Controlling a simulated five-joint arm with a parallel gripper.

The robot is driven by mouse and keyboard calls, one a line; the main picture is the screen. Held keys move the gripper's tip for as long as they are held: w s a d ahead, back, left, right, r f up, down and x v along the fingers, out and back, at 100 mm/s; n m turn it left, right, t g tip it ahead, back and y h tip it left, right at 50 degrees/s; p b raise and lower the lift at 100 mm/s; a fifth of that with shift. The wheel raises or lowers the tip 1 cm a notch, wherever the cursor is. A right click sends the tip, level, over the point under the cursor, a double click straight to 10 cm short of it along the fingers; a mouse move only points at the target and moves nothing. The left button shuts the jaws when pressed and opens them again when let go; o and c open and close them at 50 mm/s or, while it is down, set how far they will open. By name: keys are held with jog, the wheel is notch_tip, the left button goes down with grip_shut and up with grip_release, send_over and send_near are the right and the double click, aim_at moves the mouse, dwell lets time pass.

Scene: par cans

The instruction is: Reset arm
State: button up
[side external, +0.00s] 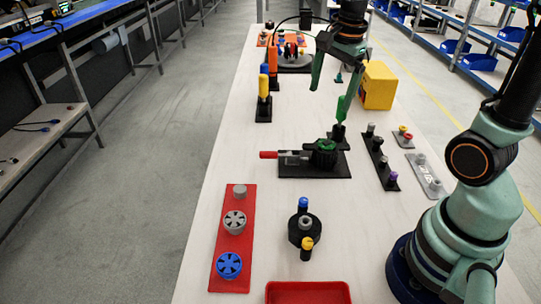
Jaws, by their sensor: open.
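My gripper (332,84) hangs from the top of the side external view, over the middle-back of the table. Its two teal fingers are spread apart, and I see nothing held between them. A slim bright green piece (342,107) on a dark stand (338,136) shows by the right finger; I cannot tell whether they touch. Just in front, a black plate (315,172) carries a dark device with a red-ended handle (268,155) and a green top (325,146).
A yellow box (378,86) stands right of the gripper. Nearer are a red board (231,262) with wheels, a black round fixture (304,239) and a red tray (308,292). Black (380,162) and grey (427,176) strips lie right.

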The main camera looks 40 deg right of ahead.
jog(key=s+a+r+n+t, duration=0.2)
jog(key=s+a+n, duration=0.4)
jog(key=n, duration=1.2)
jog(key=shift+a+t, duration=0.8)
jog(key=shift+a, duration=0.1)
